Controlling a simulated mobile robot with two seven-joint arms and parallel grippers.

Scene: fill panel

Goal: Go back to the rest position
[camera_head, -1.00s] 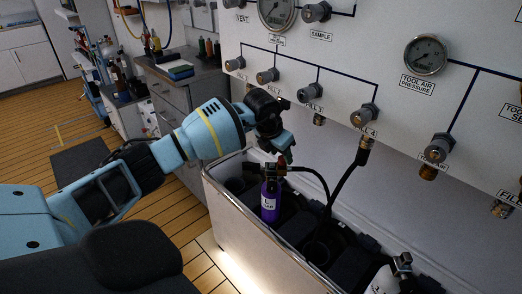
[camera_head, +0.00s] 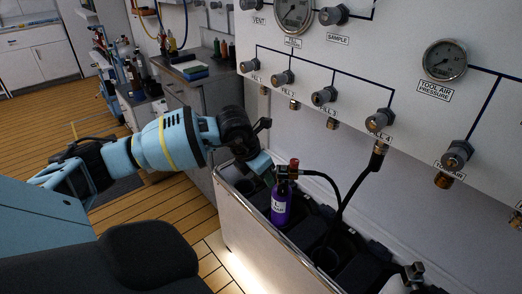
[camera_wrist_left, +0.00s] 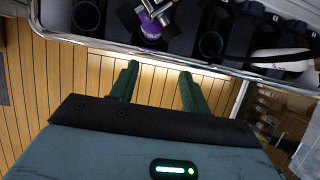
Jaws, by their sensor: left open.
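My left arm comes in from the left in the head view, and my left gripper (camera_head: 268,172) is just left of the valve of a purple cylinder (camera_head: 280,206). In the left wrist view my left gripper (camera_wrist_left: 158,72) has its two green fingers apart with only floor between them. The purple cylinder (camera_wrist_left: 150,28) stands in the bin beyond the fingertips, apart from them. A black hose runs from its valve toward the FILL 4 fitting (camera_head: 379,150). My right gripper does not show in either view.
The metal-rimmed bin (camera_head: 262,232) stands against the white fill panel (camera_head: 400,25), which carries knobs and gauges. A grey cabinet (camera_head: 180,95) with bottles stands behind my arm. A white cylinder (camera_head: 404,280) is at the lower right. Wooden floor (camera_head: 40,125) is clear at left.

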